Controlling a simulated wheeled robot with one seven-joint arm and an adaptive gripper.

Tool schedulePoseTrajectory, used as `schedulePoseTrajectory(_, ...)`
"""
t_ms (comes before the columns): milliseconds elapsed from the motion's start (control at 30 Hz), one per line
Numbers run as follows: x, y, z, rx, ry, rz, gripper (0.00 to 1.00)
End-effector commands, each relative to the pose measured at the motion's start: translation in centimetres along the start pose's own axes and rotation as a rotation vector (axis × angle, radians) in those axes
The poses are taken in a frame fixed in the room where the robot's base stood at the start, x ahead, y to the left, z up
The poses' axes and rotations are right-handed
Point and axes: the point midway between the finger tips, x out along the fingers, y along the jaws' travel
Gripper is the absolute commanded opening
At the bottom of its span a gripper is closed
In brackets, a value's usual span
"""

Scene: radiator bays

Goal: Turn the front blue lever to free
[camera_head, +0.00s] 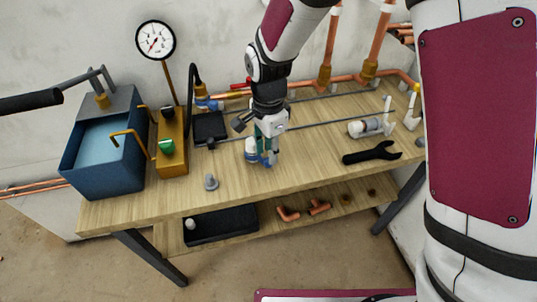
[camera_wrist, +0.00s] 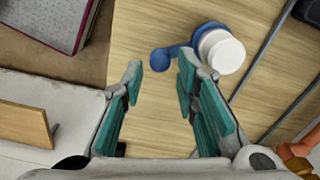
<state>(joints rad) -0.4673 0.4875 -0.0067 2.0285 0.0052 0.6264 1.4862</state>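The front blue lever (camera_wrist: 163,61) has a rounded end and joins a blue valve body with a white cap (camera_wrist: 222,51) in the wrist view. In the head view the white and blue valve (camera_head: 250,150) stands on the wooden bench, partly hidden by my gripper (camera_head: 267,156). My gripper (camera_wrist: 161,68) points down with its two teal-padded fingers apart. The rounded lever end shows between the fingertips in the wrist view. I cannot tell whether a finger touches it. Nothing is held.
Another blue fitting (camera_head: 210,103) sits at the back near a black pad. A blue tank (camera_head: 103,160) with a gauge (camera_head: 156,41) is at left. A black wrench (camera_head: 372,153) and a grey-white valve (camera_head: 368,127) lie at right. A small grey peg (camera_head: 211,182) stands near the front edge.

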Motion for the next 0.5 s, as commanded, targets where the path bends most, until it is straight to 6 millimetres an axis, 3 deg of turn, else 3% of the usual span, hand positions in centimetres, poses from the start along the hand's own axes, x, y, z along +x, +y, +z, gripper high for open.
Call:
schedulePoseTrajectory(200,2.6,0.0,0.0,0.000,0.000,0.001,0.28)
schedulePoseTrajectory(500,3.1,0.0,0.0,0.000,0.000,-0.001,0.28)
